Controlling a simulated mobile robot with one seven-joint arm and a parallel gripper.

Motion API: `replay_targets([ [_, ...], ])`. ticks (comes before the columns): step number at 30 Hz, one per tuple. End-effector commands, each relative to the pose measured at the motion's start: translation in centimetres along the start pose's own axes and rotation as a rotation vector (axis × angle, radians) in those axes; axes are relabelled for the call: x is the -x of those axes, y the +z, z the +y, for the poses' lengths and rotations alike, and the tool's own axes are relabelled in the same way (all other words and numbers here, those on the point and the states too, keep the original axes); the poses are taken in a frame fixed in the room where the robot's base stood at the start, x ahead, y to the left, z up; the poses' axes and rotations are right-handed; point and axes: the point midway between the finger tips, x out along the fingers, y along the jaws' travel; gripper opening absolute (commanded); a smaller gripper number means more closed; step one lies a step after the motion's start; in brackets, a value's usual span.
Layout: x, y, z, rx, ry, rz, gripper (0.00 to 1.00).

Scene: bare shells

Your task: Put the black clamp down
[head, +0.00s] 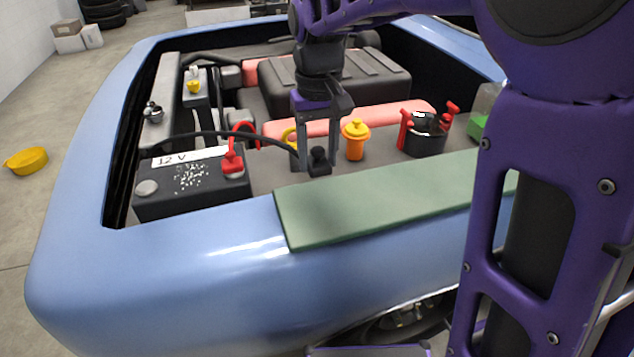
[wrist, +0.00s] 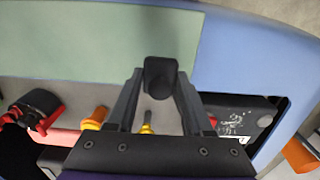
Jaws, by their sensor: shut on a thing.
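The black clamp (head: 319,161) is between the fingertips of my gripper (head: 318,165), which is shut on it. A black cable runs from the clamp to the left, over the battery. In the wrist view the clamp (wrist: 160,76) shows between the two fingers of my gripper (wrist: 158,88), near the edge of the green mat. The 12 V battery (head: 190,188) is to the left, with a red clamp (head: 233,163) on its right part and a bare grey post (head: 147,187) at its left. I cannot tell whether the held clamp touches the surface below.
A green mat (head: 380,202) lies over the blue car's front edge (head: 180,255). An orange-yellow cap (head: 355,140) stands right of my gripper, and a black reservoir with red handles (head: 425,135) is farther right.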

Motion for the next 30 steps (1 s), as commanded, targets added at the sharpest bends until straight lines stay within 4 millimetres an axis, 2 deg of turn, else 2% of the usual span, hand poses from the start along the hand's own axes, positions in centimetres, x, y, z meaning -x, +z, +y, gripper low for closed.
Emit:
replay_targets([
  [4,-1.0,0.0,0.0,0.000,0.000,-0.003,0.00],
  [9,-4.0,0.1,0.0,0.000,0.000,-0.004,0.00],
  [14,-5.4,0.0,0.0,0.000,0.000,-0.002,0.00],
  [21,-9.3,0.1,0.0,0.000,0.000,-0.003,0.00],
  [24,-10.0,0.0,0.0,0.000,0.000,-0.001,0.00],
  [30,-10.1,0.0,0.0,0.000,0.000,0.001,0.00],
])
